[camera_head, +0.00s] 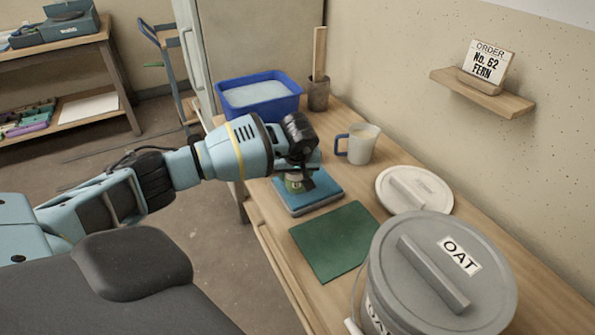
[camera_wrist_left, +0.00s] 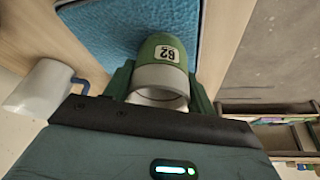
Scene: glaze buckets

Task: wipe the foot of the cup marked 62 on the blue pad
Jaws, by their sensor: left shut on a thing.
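The cup marked 62 (camera_wrist_left: 160,62) is green with a pale band at its open rim, which faces the camera in the left wrist view. Its label reads upside down there. My left gripper (camera_head: 296,180) is shut on this cup, with a dark finger on each side of it. In the head view the cup (camera_head: 293,186) shows small below the gripper, over the blue pad (camera_head: 323,190). The blue pad also fills the upper middle of the left wrist view (camera_wrist_left: 110,25). The cup's foot is hidden, so I cannot tell whether it touches the pad. My right gripper is not in view.
A blue tub (camera_head: 262,112) of pale liquid stands behind the pad. A white mug with a blue handle (camera_head: 362,145) stands right of it. A green mat (camera_head: 335,240), a pale lid (camera_head: 440,190) and a grey-lidded OAT bucket (camera_head: 390,260) lie nearer. An order card (camera_head: 485,65) reads No. 62 FERN.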

